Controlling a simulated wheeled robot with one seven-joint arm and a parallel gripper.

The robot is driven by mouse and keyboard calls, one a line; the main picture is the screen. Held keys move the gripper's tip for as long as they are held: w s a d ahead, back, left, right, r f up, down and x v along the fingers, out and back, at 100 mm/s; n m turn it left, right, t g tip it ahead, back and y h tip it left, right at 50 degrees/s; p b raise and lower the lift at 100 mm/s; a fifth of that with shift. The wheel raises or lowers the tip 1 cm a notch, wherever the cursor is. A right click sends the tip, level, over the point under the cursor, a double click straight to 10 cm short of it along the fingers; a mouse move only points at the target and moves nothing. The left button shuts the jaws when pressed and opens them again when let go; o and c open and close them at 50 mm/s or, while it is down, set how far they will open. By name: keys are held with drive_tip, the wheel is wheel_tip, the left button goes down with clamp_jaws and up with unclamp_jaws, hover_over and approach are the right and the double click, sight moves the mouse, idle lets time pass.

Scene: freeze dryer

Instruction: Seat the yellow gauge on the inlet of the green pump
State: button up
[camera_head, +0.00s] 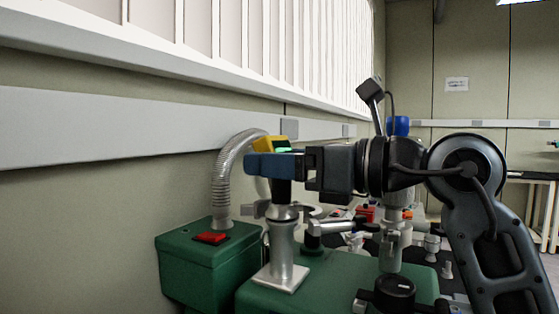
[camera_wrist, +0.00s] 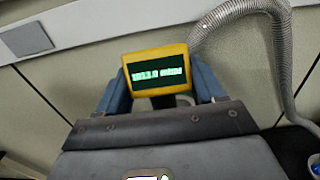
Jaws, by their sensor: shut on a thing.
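The yellow gauge (camera_head: 266,143) is held between the blue fingers of my gripper (camera_head: 272,166), which is shut on it. In the wrist view the gauge (camera_wrist: 156,70) faces the camera, its lit green display showing a number. A dark stem shows below the fingers, directly above the flanged top of a silver metal inlet pipe (camera_head: 287,255). The pipe stands upright on the green pump (camera_head: 325,285). I cannot tell whether the stem touches the flange. A metal clamp (camera_head: 312,212) lies around the flange level, partly hidden. The gauge's lower part is hidden in the wrist view.
A green box with a red switch (camera_head: 211,238) stands at left, with a ribbed metal hose (camera_head: 221,180) rising from it and curving behind the gauge. A second metal fitting (camera_head: 390,250) with a blue top stands at right. The wall is close behind.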

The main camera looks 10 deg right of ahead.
drive_tip(key=o, duration=1.2)
drive_tip(key=shift+o, duration=0.2)
drive_tip(key=shift+r, duration=0.1)
drive_tip(key=shift+r+p, duration=2.45)
drive_tip(key=shift+r, duration=0.55)
drive_tip(key=shift+f, duration=0.1)
